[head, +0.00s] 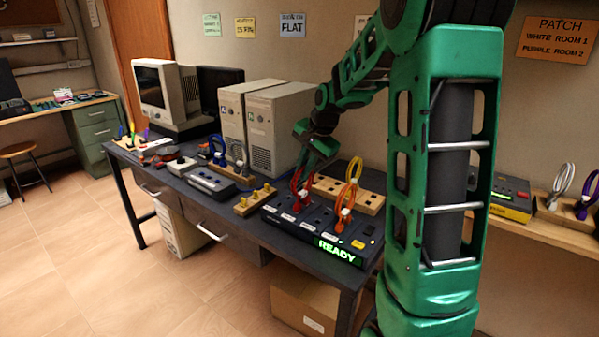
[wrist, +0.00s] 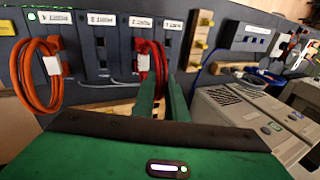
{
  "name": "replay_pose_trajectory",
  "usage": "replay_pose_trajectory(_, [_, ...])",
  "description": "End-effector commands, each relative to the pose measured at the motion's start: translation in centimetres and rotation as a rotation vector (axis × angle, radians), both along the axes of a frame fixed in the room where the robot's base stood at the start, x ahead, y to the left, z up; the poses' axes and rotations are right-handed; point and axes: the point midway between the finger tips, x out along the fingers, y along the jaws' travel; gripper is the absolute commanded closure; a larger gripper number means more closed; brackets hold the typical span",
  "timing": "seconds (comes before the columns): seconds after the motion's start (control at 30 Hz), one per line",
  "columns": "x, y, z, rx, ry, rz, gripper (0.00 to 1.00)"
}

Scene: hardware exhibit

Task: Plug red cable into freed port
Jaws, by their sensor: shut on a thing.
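The red cable (head: 301,192) is a coiled loop with a pale tag, at the dark port box (head: 318,232) on the bench. My gripper (head: 303,168) reaches down to it from above and is shut on it. In the wrist view the red cable (wrist: 152,62) is at the tips of my fingers (wrist: 162,82), in front of the labelled port columns. The fingers hide part of it, and I cannot tell whether its plug is seated in a port. An orange cable (head: 345,212) stands at the box's right end port, beside the red one. The box's display (head: 336,250) reads READY in green.
A wooden block (head: 330,187) behind the box holds a yellow cable (head: 353,172). A smaller wooden block (head: 255,200) with yellow plugs is to the left. Computer towers (head: 273,125) stand at the back. A wall sign (head: 558,38) reads PATCH, white room 1, purple room 2.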

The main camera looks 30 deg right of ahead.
Motion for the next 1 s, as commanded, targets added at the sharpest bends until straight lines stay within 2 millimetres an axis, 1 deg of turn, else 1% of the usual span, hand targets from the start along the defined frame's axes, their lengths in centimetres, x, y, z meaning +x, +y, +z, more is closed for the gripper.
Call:
replay_pose_trajectory(0.3, [-0.01, 0.03, -0.38, 0.0, 0.0, 0.0, 1.0])
replay_pose_trajectory(0.67, [0.0, 0.02, -0.4, 0.0, 0.0, 0.0, 1.0])
replay_pose_trajectory(0.7, [-0.01, 0.02, -0.39, 0.0, 0.0, 0.0, 0.83])
replay_pose_trajectory(0.77, [-0.01, 0.02, -0.39, 0.0, 0.0, 0.0, 0.69])
replay_pose_trajectory(0.8, [-0.01, 0.02, -0.39, 0.0, 0.0, 0.0, 0.66])
replay_pose_trajectory(0.97, [-0.01, 0.03, -0.39, 0.0, 0.0, 0.0, 0.66])
replay_pose_trajectory(1.0, [-0.01, 0.03, -0.41, 0.0, 0.0, 0.0, 0.63])
